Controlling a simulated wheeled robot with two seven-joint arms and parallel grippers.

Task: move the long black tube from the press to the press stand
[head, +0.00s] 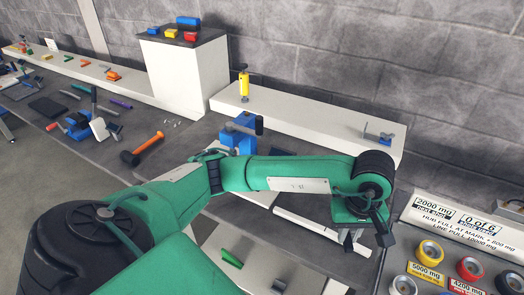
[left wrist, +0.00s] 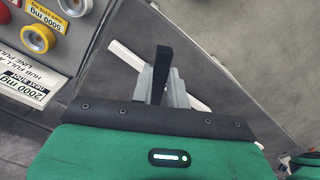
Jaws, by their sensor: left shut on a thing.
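My left gripper (head: 357,242) is at the right end of the grey bench, its green arm crossing the middle of the head view. In the left wrist view its grey fingers (left wrist: 160,88) are shut on the long black tube (left wrist: 162,60), which sticks out beyond the fingertips. In the head view a dark piece beside the fingers (head: 383,232) looks like the tube. A blue device (head: 238,136), possibly the press, stands behind my arm and is partly hidden. A small blue and grey fixture (head: 378,136) sits on the white ledge; I cannot tell if it is the press stand. My right gripper is out of view.
A panel with coloured rolls (head: 430,250) and labels lies at the right, close to my left gripper. A yellow bottle-like thing (head: 244,86) stands on the white ledge (head: 310,125). An orange-handled hammer (head: 145,150) lies on the bench to the left. The ledge's middle is clear.

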